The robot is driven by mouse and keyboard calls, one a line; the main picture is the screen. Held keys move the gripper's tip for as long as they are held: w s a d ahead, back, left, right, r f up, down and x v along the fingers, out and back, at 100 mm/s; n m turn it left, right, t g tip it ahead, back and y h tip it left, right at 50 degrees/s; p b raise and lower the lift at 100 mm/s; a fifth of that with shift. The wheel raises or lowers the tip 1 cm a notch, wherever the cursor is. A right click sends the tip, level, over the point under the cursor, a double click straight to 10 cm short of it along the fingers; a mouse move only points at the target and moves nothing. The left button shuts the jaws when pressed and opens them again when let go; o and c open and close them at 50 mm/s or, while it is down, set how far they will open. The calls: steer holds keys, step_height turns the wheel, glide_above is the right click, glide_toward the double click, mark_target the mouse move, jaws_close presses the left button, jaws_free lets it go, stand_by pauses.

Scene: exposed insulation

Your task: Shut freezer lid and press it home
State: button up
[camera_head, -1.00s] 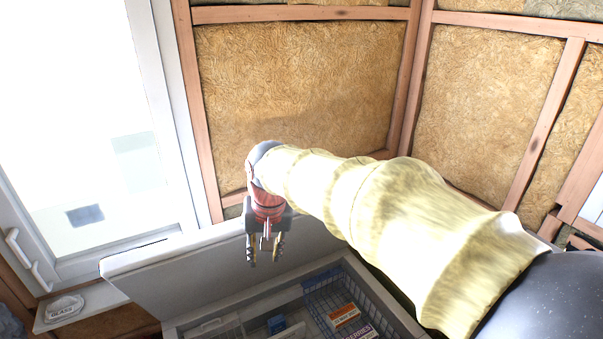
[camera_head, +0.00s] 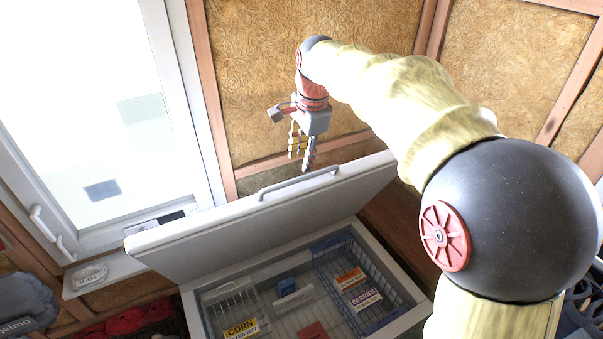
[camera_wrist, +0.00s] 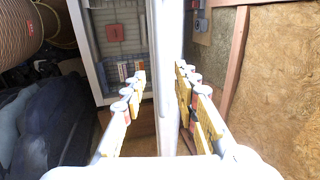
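The freezer lid (camera_head: 330,205) is white and stands open, tilted up at the back of the freezer. A grey bar handle (camera_head: 298,183) is at its upper edge. The freezer body (camera_head: 408,322) is open below. My gripper (camera_head: 300,162) points down just above the lid's upper edge, fingers apart and empty in the head view. In the wrist view my gripper (camera_wrist: 160,72) is open, and the lid (camera_wrist: 167,40) shows nearly edge-on between the two fingers. Whether a finger touches it I cannot tell.
Inside the freezer are a blue wire basket (camera_head: 390,290), a white basket with a corn label (camera_head: 240,328) and several packets. A window (camera_head: 90,110) and a sill with a small glass-labelled dish (camera_head: 90,277) are at left. The insulated wall (camera_head: 300,60) is close behind my gripper.

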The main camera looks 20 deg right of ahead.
mark_target(299, 178)
steer(key=p+x, duration=0.1)
steer(key=x, duration=0.6)
steer(key=shift+f, duration=0.2)
steer(key=shift+c, duration=0.3)
jaws_close()
stand_by(0.5)
